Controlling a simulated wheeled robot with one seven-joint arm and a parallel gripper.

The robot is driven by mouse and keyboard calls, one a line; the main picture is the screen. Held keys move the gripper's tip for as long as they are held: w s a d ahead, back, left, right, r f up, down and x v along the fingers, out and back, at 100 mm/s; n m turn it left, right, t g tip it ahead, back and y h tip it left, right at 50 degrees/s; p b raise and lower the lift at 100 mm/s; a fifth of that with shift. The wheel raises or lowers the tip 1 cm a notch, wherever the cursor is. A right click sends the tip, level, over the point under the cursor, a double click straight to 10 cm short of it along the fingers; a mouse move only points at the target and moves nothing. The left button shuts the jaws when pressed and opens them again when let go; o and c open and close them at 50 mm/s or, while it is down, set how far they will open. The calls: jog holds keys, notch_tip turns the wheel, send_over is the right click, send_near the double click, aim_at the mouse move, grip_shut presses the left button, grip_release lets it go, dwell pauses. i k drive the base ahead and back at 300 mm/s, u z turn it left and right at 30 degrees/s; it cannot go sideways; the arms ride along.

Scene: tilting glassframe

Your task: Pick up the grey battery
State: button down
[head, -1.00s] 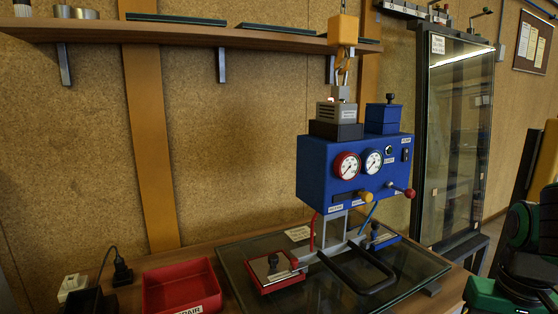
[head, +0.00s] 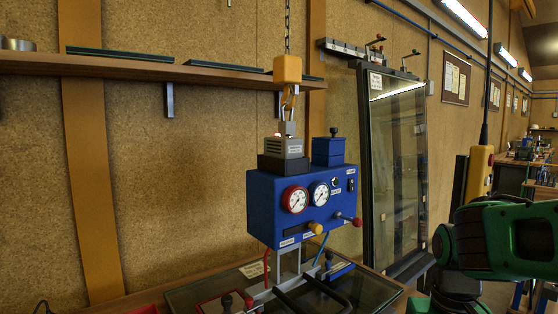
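I cannot tell for sure which thing is the grey battery. A grey block (head: 284,147) with a label sits on a dark base (head: 284,163) on top of the blue vacuum lifter box (head: 265,212), under the hook (head: 289,95). No other clearly grey battery shows. My green and black arm (head: 500,240) is at the right edge. My gripper is not visible in this view.
The lifter stands over a glass pane (head: 205,287) on the wooden bench. A yellow control pendant (head: 480,172) hangs at the right, close to my arm. A tall glass pane in a dark frame (head: 397,170) leans behind. A shelf (head: 130,68) runs along the wall.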

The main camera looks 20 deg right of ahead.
aim_at(287, 148)
jog(key=u, duration=1.95)
jog(key=k, duration=1.85)
jog(key=z, duration=0.8)
jog(key=i, duration=1)
